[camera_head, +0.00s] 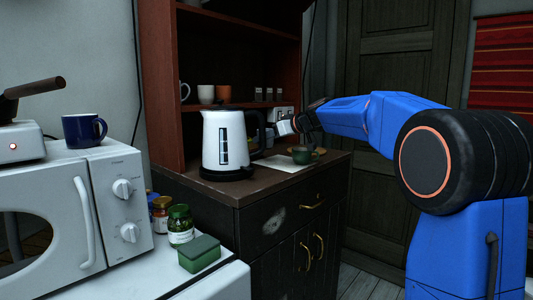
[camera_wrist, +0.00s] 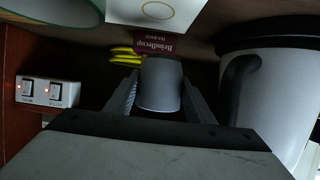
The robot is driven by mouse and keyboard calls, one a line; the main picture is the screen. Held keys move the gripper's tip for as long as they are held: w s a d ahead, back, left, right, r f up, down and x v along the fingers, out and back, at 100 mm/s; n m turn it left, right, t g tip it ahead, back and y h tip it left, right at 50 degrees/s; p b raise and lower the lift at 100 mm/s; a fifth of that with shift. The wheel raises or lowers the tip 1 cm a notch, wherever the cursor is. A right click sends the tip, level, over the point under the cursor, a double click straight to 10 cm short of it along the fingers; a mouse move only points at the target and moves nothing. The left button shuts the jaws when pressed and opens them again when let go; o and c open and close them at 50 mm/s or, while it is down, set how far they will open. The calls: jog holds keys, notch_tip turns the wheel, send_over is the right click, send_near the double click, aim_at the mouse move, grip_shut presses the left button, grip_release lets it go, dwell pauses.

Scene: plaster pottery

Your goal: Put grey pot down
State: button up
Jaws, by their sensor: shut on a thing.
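The grey pot (camera_wrist: 160,84) sits between the two dark fingers of my gripper (camera_wrist: 160,98) in the wrist view, which looks upside down. The fingers press on it from both sides. In the head view my gripper (camera_head: 276,130) is over the back of the dark wooden cabinet top (camera_head: 240,191), just right of the kettle. I cannot make out the pot there. Whether its bottom touches the cabinet top cannot be told.
The white kettle (camera_head: 224,142) stands close beside my gripper; its black handle (camera_wrist: 234,88) is near. A dark green cup (camera_head: 304,155) and a pale card (camera_head: 283,164) lie in front. A tea box (camera_wrist: 165,46), yellow item (camera_wrist: 125,54) and socket block (camera_wrist: 47,92) are near.

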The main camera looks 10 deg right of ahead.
jog(key=shift+f, duration=2.65)
jog(key=shift+f, duration=0.1)
jog(key=o, duration=1.1)
jog(key=v, duration=1.2)
jog(key=shift+d, duration=0.1)
